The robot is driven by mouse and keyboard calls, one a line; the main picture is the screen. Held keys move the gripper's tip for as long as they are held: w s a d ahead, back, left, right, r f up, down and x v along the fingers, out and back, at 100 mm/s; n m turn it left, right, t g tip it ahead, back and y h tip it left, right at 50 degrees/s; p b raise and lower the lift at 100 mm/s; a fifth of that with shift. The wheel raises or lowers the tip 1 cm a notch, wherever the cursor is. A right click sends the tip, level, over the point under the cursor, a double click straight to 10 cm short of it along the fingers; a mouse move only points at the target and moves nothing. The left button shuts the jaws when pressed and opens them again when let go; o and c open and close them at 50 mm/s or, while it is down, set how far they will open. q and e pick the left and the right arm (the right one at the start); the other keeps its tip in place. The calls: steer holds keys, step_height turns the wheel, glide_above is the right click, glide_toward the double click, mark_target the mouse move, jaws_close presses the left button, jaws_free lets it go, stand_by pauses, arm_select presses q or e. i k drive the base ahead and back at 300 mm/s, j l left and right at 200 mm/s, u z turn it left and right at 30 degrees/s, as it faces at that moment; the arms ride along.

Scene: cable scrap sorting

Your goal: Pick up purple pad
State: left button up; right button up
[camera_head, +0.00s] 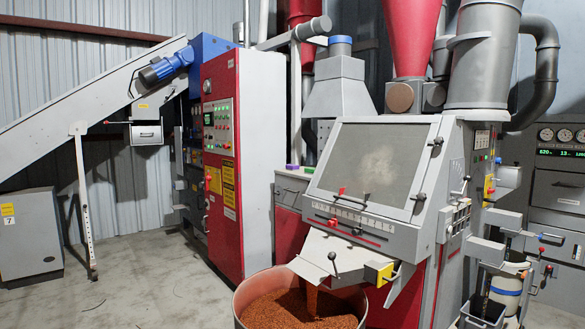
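A small purple pad (292,167) lies on the top of a low grey and red cabinet (290,190), between the tall red control cabinet and the separator machine. It sits near the left part of that top. It is far away and small, so its exact shape is hard to tell. Neither of my grippers shows in the head view.
A green pad (309,170) lies just right of the purple one. The tall red cabinet (222,190) stands to the left. The grey separator (370,180) stands to the right. A round tub (238,312) of copper granules blocks the front. Concrete floor (140,290) is open at left.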

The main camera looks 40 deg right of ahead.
mark_target(291, 167)
steer(key=i+l+z, duration=0.15)
steer(key=i, duration=0.55)
steer(key=i+l+u, duration=0.15)
steer(key=i, duration=1.3)
steer(key=i+z, duration=0.15)
steer(key=i, duration=0.6)
steer(key=i+j+z, duration=0.1)
steer(key=i, duration=0.6)
steer(key=i+l+z, duration=0.2)
steer(key=i+z, duration=0.2)
steer(key=i, duration=0.15)
steer(key=i+z, duration=0.45)
steer(key=i+j+z, duration=0.2)
steer(key=i+z, duration=0.2)
steer(key=i, duration=0.2)
